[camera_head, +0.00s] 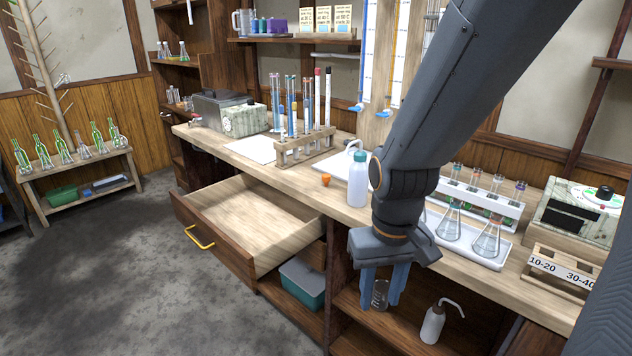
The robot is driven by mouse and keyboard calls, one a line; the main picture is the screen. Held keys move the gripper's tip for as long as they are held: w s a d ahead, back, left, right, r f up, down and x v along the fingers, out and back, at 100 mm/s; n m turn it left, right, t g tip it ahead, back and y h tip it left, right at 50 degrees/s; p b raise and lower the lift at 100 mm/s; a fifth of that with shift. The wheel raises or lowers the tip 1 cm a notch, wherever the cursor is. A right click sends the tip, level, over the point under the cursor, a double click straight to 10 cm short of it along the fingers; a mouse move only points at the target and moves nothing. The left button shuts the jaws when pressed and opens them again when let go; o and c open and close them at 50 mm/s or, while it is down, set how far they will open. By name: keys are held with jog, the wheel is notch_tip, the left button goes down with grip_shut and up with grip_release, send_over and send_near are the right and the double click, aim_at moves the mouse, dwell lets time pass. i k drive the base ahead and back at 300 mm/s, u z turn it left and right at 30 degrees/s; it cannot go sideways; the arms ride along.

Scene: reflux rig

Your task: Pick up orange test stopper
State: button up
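A small orange stopper (326,179) sits on the wooden bench top, just left of a wash bottle with a teal cap (358,183). My gripper (384,292) hangs pointing down in front of the bench, below and to the right of the stopper and well apart from it. Its two blue fingers are spread. A small glass beaker (380,295) shows between the fingers; it looks to be on the shelf behind them, though its depth is hard to judge. My arm hides part of the bench top to the right of the wash bottle.
A wooden test-tube rack (305,147) stands behind the stopper. An open, empty drawer (250,215) juts out at left. A white tray with flasks (470,248) lies at right. Another wash bottle (433,325) stands on the lower shelf. Floor at left is clear.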

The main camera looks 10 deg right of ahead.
aim_at(326, 178)
jog(key=u, duration=0.35)
jog(key=k, duration=0.45)
jog(key=u, duration=1.1)
jog(key=i, duration=1.3)
jog(key=z, duration=1.2)
jog(key=i, duration=0.85)
jog(key=z, duration=0.9)
